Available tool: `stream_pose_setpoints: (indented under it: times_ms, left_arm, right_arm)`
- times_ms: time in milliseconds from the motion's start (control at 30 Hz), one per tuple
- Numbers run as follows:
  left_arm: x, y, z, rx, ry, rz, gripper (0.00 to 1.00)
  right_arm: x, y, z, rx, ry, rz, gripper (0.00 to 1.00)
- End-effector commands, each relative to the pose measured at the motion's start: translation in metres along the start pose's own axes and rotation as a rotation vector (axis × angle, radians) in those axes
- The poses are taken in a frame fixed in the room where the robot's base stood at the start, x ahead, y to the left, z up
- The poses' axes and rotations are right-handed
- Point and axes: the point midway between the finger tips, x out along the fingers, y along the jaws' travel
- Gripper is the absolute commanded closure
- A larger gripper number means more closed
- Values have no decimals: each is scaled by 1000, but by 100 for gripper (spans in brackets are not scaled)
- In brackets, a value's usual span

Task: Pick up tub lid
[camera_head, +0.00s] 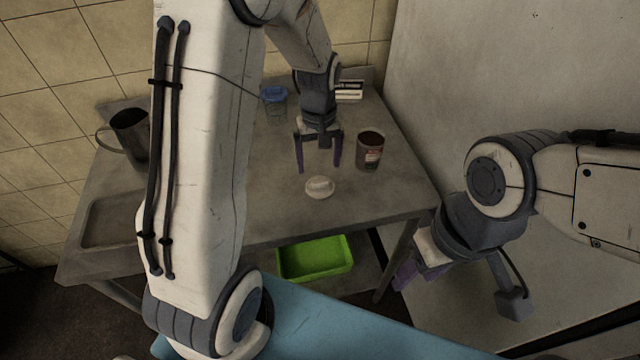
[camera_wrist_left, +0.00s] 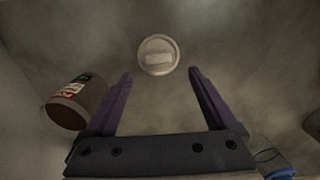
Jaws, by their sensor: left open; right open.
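A small round whitish lid (camera_head: 320,187) with a raised bar across it lies flat on the grey table (camera_head: 270,215). In the left wrist view the lid (camera_wrist_left: 158,55) sits just beyond the fingertips, roughly midway between them. My left gripper (camera_head: 319,170) is open and empty, above the table and behind the lid, fingers pointing down. Its purple fingers (camera_wrist_left: 160,72) are spread wide in the wrist view. My right gripper (camera_head: 405,277) is partly hidden by its own wrist, low at the right beside the table's front right corner, away from the lid.
A brown can with a label (camera_head: 369,152) stands right of my left gripper. A clear tub with a blue top (camera_head: 274,100) and a white box (camera_head: 349,91) are at the back. A metal mug (camera_head: 130,135) stands left, near a sink (camera_head: 112,220). A green tray (camera_head: 315,259) sits below the table.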

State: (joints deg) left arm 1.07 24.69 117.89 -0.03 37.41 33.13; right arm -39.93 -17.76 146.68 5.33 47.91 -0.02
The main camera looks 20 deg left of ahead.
Motion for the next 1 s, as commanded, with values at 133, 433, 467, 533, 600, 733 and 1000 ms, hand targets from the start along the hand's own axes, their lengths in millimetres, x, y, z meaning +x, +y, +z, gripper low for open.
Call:
stream_pose_setpoints:
  times_ms: [133, 433, 467, 533, 600, 733, 1000]
  left_arm:
    - [12, 0, 1, 1, -2, -1, 10]
    - [52, 2, 5, 2, -5, -3, 10]
    - [55, 2, 5, 2, -4, -2, 10]
    - [61, 2, 5, 2, -3, -2, 10]
    - [64, 3, 5, 2, -1, 0, 10]
    - [64, 3, 4, 2, 0, 1, 10]
    - [64, 3, 4, 2, 0, 0, 83]
  right_arm:
    - [-1, 0, 0, 0, 0, 0, 50]
    - [-8, -1, 0, 0, 0, 0, 50]
    - [-8, -1, 0, 0, 0, 0, 50]
    - [-8, -1, 0, 0, 0, 0, 50]
    - [-8, -1, 0, 0, 0, 0, 50]
    - [-8, -1, 0, 0, 0, 0, 50]
    - [-8, -1, 0, 0, 0, 0, 50]
